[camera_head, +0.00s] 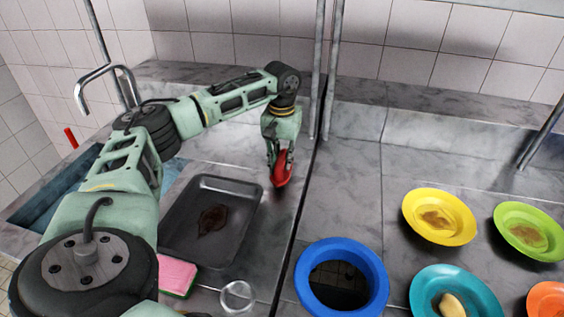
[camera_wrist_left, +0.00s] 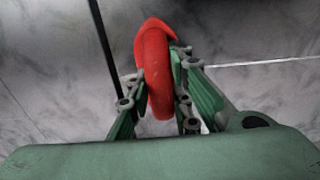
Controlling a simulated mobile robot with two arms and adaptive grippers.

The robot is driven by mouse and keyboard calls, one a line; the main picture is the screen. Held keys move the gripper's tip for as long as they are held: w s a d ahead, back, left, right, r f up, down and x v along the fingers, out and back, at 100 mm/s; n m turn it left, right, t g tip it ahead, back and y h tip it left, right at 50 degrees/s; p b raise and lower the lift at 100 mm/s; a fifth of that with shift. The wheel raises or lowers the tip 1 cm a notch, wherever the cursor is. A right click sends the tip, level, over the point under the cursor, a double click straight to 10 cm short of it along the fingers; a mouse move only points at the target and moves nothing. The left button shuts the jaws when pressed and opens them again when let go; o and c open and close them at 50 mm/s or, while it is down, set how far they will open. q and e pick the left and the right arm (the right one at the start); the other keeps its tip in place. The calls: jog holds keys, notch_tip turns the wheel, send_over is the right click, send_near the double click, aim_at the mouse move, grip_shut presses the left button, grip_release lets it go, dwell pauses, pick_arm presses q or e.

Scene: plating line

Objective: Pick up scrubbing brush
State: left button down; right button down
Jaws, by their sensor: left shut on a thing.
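The red scrubbing brush (camera_head: 283,171) is between the fingers of my left gripper (camera_head: 279,156), to the right of the black tray on the grey counter. In the left wrist view the red brush (camera_wrist_left: 157,70) sits between both fingers of my left gripper (camera_wrist_left: 157,100), which is shut on it. I cannot tell whether the brush touches the counter. Its bristles are hidden. My right gripper is not in view.
A black tray (camera_head: 181,250) with a brown stain lies left of the gripper. A pink sponge (camera_head: 176,274), a clear glass (camera_head: 238,297) and a blue ring (camera_head: 309,297) around a hole are in front. Yellow (camera_head: 464,230), green (camera_head: 520,251), teal (camera_head: 481,283) and orange (camera_head: 542,306) plates stand right. Metal poles (camera_head: 329,70) rise behind.

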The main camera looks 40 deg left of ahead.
pick_arm(q)
jog(key=shift+r, duration=0.2)
jog(key=shift+w+r, duration=0.1)
jog(key=shift+r, duration=0.2)
jog(key=r+b, duration=0.1)
jog(key=d+r, duration=0.1)
jog(key=r, duration=0.1)
jog(key=shift+r+b, duration=0.25)
jog(key=shift+b, duration=0.1)
jog(key=s+d+r+b, duration=0.2)
jog(key=d+r, duration=0.4)
jog(key=d, duration=0.4)
jog(key=shift+s+r, duration=0.3)
jog(key=shift+s, duration=0.55)
jog(key=shift+d, duration=0.1)
jog(key=c, duration=2.2)
grip_release()
grip_shut()
